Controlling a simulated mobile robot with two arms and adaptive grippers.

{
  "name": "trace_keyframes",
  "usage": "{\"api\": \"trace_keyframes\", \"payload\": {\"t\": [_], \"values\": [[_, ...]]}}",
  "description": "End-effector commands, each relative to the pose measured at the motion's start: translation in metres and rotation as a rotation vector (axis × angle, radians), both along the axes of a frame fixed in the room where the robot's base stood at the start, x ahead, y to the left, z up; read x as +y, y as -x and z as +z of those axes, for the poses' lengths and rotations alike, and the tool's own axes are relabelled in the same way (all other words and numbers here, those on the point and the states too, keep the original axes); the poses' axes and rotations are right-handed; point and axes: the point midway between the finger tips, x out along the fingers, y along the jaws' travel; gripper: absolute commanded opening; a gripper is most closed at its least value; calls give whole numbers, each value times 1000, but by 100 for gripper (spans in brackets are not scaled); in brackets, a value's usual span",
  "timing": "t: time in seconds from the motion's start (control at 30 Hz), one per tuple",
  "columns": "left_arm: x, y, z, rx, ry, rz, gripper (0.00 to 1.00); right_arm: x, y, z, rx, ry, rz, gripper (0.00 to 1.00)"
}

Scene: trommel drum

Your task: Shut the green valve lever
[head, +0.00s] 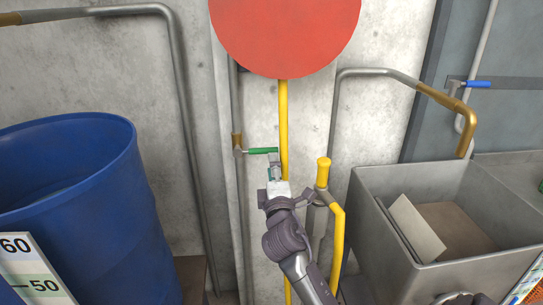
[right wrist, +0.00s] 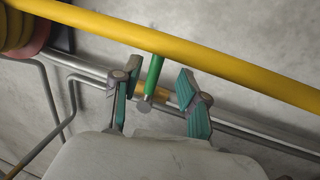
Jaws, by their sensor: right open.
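The green valve lever (head: 263,150) sticks out sideways to the right from its brass-coloured valve (head: 237,142) on a thin grey vertical pipe. It lies across the pipe's line, and its tip reaches the yellow pole. My right gripper (head: 275,162) is just below the lever's outer end in the head view. In the right wrist view the gripper (right wrist: 159,75) is open, and the green lever (right wrist: 154,76) shows between its two fingers with room on both sides. I cannot tell how deep it is between them.
A yellow pole (head: 283,110) with a red disc (head: 285,30) stands close to the lever; the yellow pole (right wrist: 200,52) also crosses the wrist view. A yellow-capped pipe (head: 323,172) is right of my arm. A blue drum (head: 110,190) stands left, a grey sink (head: 370,215) right.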

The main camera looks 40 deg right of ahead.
Motion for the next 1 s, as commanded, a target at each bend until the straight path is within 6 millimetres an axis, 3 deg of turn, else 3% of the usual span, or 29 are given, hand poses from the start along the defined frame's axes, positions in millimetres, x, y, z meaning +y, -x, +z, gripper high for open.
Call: {"api": "trace_keyframes", "payload": {"t": [0.1,0.33,1.0], "values": [[0,0,0,-1,0,0,56,13,21,-6,2,-2,0,43],[-1,-1,0,-1,0,0,56,26,42,-10,1,-2,-1,43],[-1,-1,0,-1,1,0,56,28,44,-14,6,-7,4,43]]}}
